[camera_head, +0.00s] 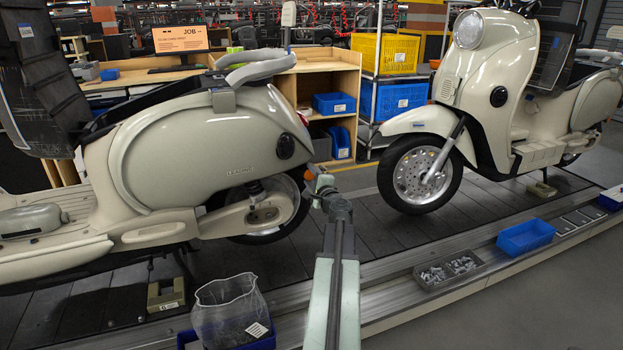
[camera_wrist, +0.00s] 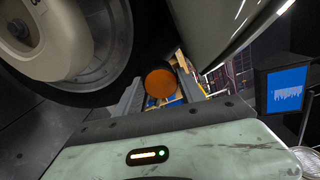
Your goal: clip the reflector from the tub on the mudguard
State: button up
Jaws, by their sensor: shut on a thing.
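In the wrist view an orange round reflector (camera_wrist: 160,83) sits between the two fingers of my gripper (camera_wrist: 161,88), which is shut on it. In the wrist view the wheel (camera_wrist: 95,40) is at upper left and a cream body panel (camera_wrist: 215,25) is close at upper right. I cannot tell whether the reflector touches the mudguard. A blue tub (camera_head: 525,237) stands on the conveyor's side rail.
A grey tray of small metal parts (camera_head: 447,270) is left of the tub. A clear bag (camera_head: 228,305) stands in a blue bin at the front. A second scooter (camera_head: 500,100) stands at right on the slats. The slats between the scooters are clear.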

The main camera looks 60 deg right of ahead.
jog(key=shift+w+d, duration=0.4)
jog(key=shift+w, duration=0.1)
jog(key=shift+w+d, duration=0.15)
jog(key=shift+w, duration=0.1)
dwell(0.6)
jog(key=o, duration=1.4)
jog(key=v, duration=0.7)
jog(key=shift+s+a, duration=0.25)
jog(key=shift+s, duration=0.05)
